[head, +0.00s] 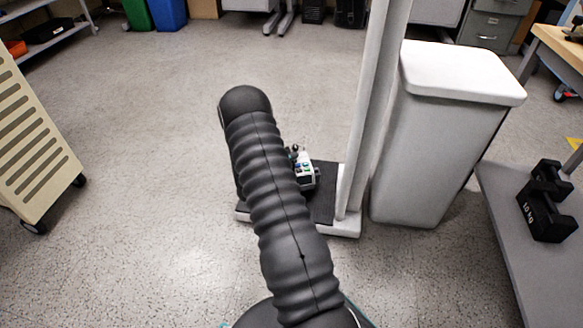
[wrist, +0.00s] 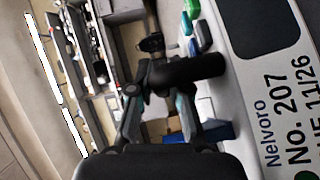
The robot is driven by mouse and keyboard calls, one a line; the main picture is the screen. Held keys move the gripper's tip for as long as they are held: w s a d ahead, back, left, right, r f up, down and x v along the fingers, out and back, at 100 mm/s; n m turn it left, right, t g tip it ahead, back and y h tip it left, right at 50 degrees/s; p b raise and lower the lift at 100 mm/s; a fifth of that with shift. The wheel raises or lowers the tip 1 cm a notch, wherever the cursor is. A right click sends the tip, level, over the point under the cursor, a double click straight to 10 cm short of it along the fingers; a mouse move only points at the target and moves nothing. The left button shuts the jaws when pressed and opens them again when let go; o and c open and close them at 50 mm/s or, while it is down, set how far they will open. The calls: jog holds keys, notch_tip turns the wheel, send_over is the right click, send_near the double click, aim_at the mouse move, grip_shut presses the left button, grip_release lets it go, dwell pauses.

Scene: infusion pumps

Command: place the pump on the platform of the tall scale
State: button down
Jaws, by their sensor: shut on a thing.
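The pump (head: 305,173) is a small white and grey box with coloured keys. In the head view it shows just right of my arm, over the dark platform (head: 323,208) of the tall scale. I cannot tell whether it touches the platform. The scale's white column (head: 372,100) rises just right of it. In the wrist view the pump's white face (wrist: 245,100) fills the right side, with "Nelvoro No. 207" turned sideways. My gripper (wrist: 155,78) is shut on a black part at the pump's side. My arm hides the platform's left part in the head view.
A white lidded bin (head: 440,140) stands right of the column. A grey bench (head: 500,225) with a black 10 kg weight (head: 546,205) is at the right. A beige slatted cart (head: 35,145) stands at the left. The floor left of the scale is clear.

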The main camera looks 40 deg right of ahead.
aim_at(300, 159)
jog(key=shift+f, duration=1.75)
jog(key=c, duration=1.1)
grip_release()
jog(key=v, duration=1.2)
jog(key=s+a+r+m+g+y, duration=0.25)
jog(key=s+r, duration=0.25)
jog(key=r, duration=0.6)
jog(key=s+a+r+m+g+y, duration=0.2)
jog(key=s+r+g, duration=0.25)
jog(key=r, duration=0.65)
jog(key=s+a+r+n+t+y, duration=0.1)
jog(key=s+a+r+t+y, duration=0.2)
jog(key=a, duration=0.4)
jog(key=s+a+r+n+t+y, duration=0.1)
jog(key=s+a+r+t+y, duration=0.1)
jog(key=s+a+r+y, duration=0.2)
jog(key=s+a+r+n+t+y, duration=0.1)
jog(key=s+a+r+t+y, duration=0.2)
jog(key=s+a+r, duration=0.4)
jog(key=shift+s+a+r+t+y, duration=0.1)
jog(key=shift+s+a+t+y, duration=0.4)
jog(key=shift+s+a, duration=1)
